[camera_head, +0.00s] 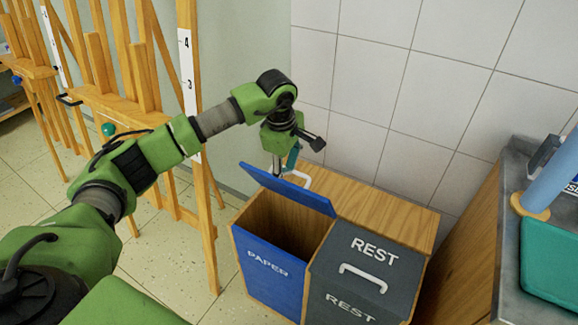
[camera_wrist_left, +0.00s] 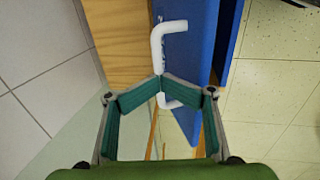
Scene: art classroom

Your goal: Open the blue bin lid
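The blue lid (camera_head: 288,189) of the PAPER bin (camera_head: 268,268) stands raised and tilted, with the bin's opening showing beneath it. Its white handle (camera_head: 304,179) is on the side facing the wall. My left gripper (camera_head: 285,168) is behind the raised lid, at the handle. In the left wrist view, the green fingertips (camera_wrist_left: 159,83) come together on the white handle (camera_wrist_left: 168,45), beside the blue lid (camera_wrist_left: 190,60). The gripper looks shut on the handle. My right gripper is not in view.
The dark grey REST bin (camera_head: 345,295) beside it has its lid down. A tiled wall (camera_head: 360,85) is close behind the wooden bin cabinet (camera_head: 385,215). Wooden easels (camera_head: 130,75) stand at left, and a counter (camera_head: 510,240) at right.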

